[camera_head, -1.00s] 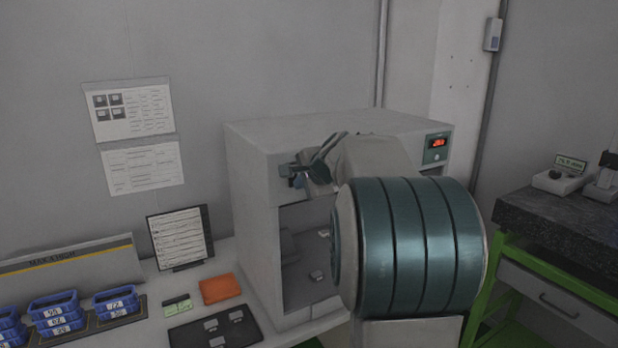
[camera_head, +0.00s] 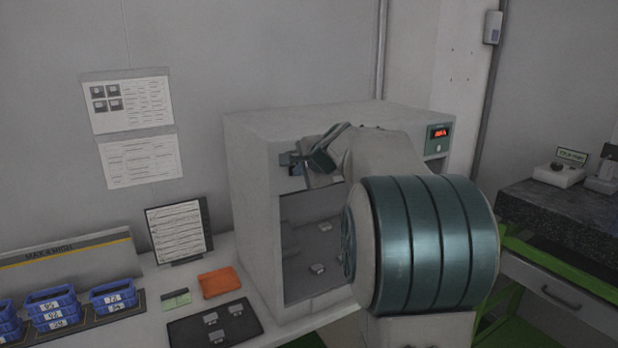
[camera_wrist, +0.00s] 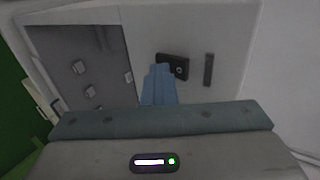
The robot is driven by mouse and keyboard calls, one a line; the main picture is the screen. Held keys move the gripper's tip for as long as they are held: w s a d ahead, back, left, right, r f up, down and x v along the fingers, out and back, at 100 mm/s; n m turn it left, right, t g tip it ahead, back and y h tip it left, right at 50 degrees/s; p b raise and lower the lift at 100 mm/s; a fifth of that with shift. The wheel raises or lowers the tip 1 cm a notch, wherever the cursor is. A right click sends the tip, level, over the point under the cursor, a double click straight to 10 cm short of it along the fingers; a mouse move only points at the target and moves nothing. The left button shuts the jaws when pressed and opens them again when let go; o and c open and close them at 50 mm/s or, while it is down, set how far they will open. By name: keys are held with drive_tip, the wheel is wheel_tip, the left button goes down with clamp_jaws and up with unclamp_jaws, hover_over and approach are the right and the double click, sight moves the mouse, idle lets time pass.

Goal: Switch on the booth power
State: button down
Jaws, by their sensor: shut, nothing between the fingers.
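The booth (camera_head: 250,205) is a pale grey cabinet with an open-fronted chamber, standing on the bench. A small dark switch plate (camera_head: 286,159) sits at the upper left of its front. In the wrist view the dark plate (camera_wrist: 182,66) shows a small round light-edged part; its left portion is hidden by my fingers. My gripper (camera_head: 300,168) is at this plate, its blue fingers (camera_wrist: 158,85) shut together and empty. I cannot tell whether the fingertips touch the plate. A display (camera_head: 438,133) with lit red characters, too small to read, is at the booth's upper right front.
Small pale pieces (camera_head: 317,268) lie inside the chamber. Left of the booth are a dark tray (camera_head: 190,333) with pale pieces, an orange item (camera_head: 218,282), a standing sheet (camera_head: 179,230) and blue bins (camera_head: 52,297). A dark stone-topped bench (camera_head: 560,212) stands at the right.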

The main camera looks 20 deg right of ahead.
drive_tip(key=shift+w+a+r+p, duration=0.15)
drive_tip(key=shift+r+p, duration=0.55)
drive_tip(key=shift+r, duration=0.35)
drive_tip(key=f+b+v, duration=0.1)
drive_tip(key=b+v, duration=0.2)
drive_tip(key=v, duration=1)
drive_tip(key=shift+s+d, duration=0.25)
drive_tip(key=shift+s, duration=0.3)
